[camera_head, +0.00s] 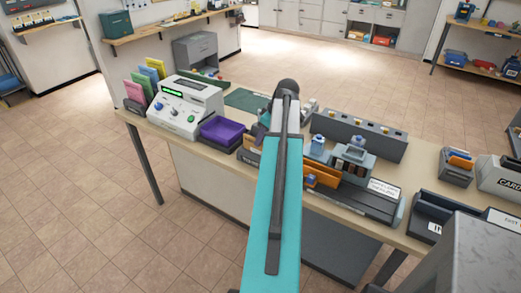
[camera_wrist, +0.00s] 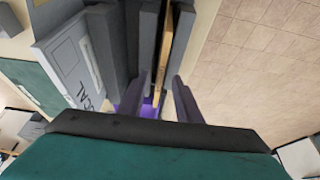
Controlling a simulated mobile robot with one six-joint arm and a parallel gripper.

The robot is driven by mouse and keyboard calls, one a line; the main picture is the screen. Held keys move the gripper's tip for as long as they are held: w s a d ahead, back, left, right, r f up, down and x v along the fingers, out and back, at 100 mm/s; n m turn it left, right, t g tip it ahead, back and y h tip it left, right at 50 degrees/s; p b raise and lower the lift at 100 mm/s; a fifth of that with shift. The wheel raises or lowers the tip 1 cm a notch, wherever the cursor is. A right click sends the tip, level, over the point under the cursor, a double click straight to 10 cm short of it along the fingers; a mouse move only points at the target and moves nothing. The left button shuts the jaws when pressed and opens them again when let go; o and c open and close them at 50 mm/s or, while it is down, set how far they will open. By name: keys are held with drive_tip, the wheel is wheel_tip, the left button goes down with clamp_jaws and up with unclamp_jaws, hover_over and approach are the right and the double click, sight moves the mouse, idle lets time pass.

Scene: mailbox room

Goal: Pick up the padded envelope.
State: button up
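A thin tan-yellow padded envelope, as it appears, stands on edge in a dark grey slotted holder in the wrist view (camera_wrist: 163,62). What seems to be the same envelope shows as a small yellow edge left of my arm in the head view (camera_head: 253,146). My gripper (camera_wrist: 161,92) is open, its two dark fingers apart. The envelope lines up with the gap between the fingers, with no clear contact. In the head view my teal arm hides the gripper and most of the envelope.
A purple tray (camera_head: 222,132) and a white machine (camera_head: 186,108) stand left of my arm on the counter. A grey slotted unit (camera_head: 360,133) and orange envelopes (camera_head: 324,176) are at the right. A grey labelled box (camera_wrist: 72,62) is close left of the fingers.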

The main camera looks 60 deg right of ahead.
drive_tip(key=shift+w+f, duration=0.15)
drive_tip(key=shift+f, duration=0.1)
drive_tip(key=shift+f, duration=0.25)
idle(1.0)
clamp_jaws()
